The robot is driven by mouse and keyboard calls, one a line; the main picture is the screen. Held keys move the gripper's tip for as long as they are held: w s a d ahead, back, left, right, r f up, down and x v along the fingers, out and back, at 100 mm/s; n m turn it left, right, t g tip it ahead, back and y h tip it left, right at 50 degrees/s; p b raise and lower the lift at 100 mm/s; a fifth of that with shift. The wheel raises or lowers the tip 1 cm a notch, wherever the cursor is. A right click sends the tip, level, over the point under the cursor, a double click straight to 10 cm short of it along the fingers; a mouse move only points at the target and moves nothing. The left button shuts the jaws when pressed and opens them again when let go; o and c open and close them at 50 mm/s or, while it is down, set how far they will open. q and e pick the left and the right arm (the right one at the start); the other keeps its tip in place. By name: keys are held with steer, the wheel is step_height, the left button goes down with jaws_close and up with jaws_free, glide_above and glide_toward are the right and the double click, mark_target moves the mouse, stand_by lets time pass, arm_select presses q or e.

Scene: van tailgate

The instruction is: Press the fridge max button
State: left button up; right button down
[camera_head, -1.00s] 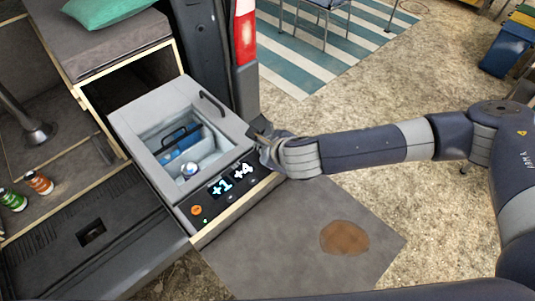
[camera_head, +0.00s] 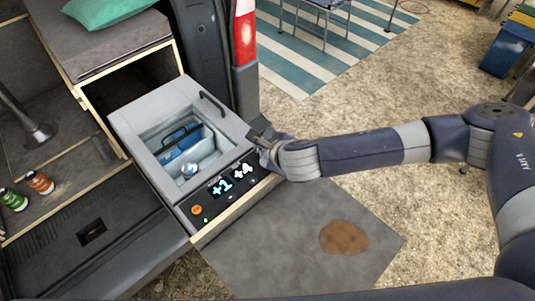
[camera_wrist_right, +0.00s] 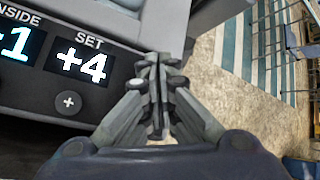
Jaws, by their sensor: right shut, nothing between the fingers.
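The fridge (camera_head: 140,123) is a grey open-topped box in the van's tailgate area. Its black front panel (camera_head: 213,202) shows lit figures, an orange round button (camera_head: 196,210) and a small green light. The wrist view shows the "SET" display (camera_wrist_right: 80,62) reading +4, with a round plus button (camera_wrist_right: 69,103) under it. I cannot make out a button marked max. My right gripper (camera_head: 262,140) is shut and empty at the panel's right end, by the fridge's right corner. In the wrist view its closed fingertips (camera_wrist_right: 158,72) lie right of the plus button. My left gripper is not in view.
Inside the fridge are blue and white items (camera_head: 190,150) and a dark handle. An orange can (camera_head: 40,182) and a green can (camera_head: 13,199) stand at the left. A grey mat (camera_head: 300,235) with a brown stain lies below the right arm.

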steer(key=shift+s+d+f, duration=0.1)
steer(key=shift+s+f, duration=0.15)
steer(key=shift+f, duration=0.2)
steer(key=shift+s+d+f, duration=0.1)
steer(key=shift+s+f, duration=0.1)
steer(key=shift+f, duration=0.25)
stand_by(0.3)
steer(key=shift+r, duration=0.1)
steer(key=shift+r+p, duration=0.2)
steer(key=shift+p, duration=0.25)
steer(key=shift+w+f, duration=0.1)
steer(key=r+p, duration=0.5)
steer(key=p, duration=0.1)
steer(key=shift+w+a+r, duration=0.1)
steer(key=shift+w+r, duration=0.1)
steer(key=shift+r, duration=0.2)
steer(key=shift+f, duration=0.1)
